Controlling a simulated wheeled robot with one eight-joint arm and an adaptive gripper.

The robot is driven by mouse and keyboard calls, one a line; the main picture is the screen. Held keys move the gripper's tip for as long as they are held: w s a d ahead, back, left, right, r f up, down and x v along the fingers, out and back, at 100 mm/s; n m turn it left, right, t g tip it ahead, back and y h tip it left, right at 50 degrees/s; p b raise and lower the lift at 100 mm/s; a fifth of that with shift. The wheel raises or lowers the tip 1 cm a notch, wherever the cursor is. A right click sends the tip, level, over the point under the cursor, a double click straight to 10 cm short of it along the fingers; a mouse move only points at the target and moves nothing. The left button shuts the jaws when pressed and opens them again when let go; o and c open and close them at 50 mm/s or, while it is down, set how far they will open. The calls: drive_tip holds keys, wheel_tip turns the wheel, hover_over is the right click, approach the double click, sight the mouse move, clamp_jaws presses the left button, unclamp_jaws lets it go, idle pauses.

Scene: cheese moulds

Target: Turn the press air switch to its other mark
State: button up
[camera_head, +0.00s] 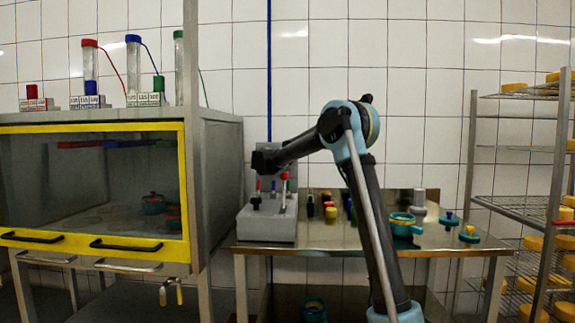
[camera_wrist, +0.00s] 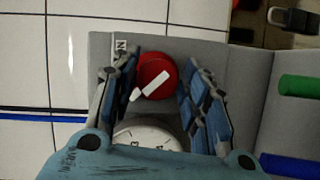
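The press air switch (camera_wrist: 157,70) is a round red knob with a white pointer bar in the wrist view. It sits on a grey panel (camera_wrist: 222,60), and its pointer slants from lower left to upper right. A small mark like an "N" (camera_wrist: 121,46) shows at its upper left; another mark is not visible. My gripper (camera_wrist: 158,78) is open, its blue-padded fingers on either side of the knob, with gaps visible. In the head view my gripper (camera_head: 265,160) is at the upright panel above the grey control box (camera_head: 266,226), and hides the switch there.
A white round dial (camera_wrist: 146,134) lies beside the knob. Red- and black-topped levers (camera_head: 284,192) stand on the control box below my gripper. A glass-fronted cabinet (camera_head: 90,190) is close on the left. Pots and small parts occupy the steel table (camera_head: 350,237) to the right.

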idle(0.3)
drive_tip(key=v, duration=1.1)
drive_tip(key=shift+s+a, duration=0.2)
drive_tip(key=shift+s, duration=0.15)
